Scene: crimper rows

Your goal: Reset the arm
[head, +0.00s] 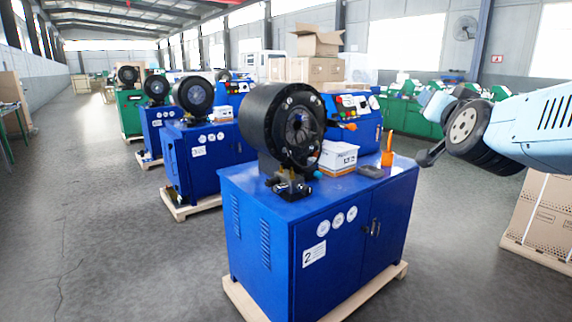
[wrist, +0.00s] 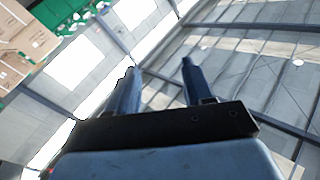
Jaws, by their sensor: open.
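My arm (head: 525,125) enters the head view from the right, pale blue with dark joints, raised in the air to the right of the nearest blue crimper machine (head: 345,225). Behind the fingers are the wall windows and roof beams, so the wrist camera is tilted and looks upward.
The nearest machine bears a black round crimping head (head: 285,125), a white box (head: 338,156) and an orange bottle (head: 387,150). More blue machines (head: 208,150) stand in a row behind. Cartons (head: 545,215) stand at right, below my arm. Open floor (head: 95,220) lies at left.

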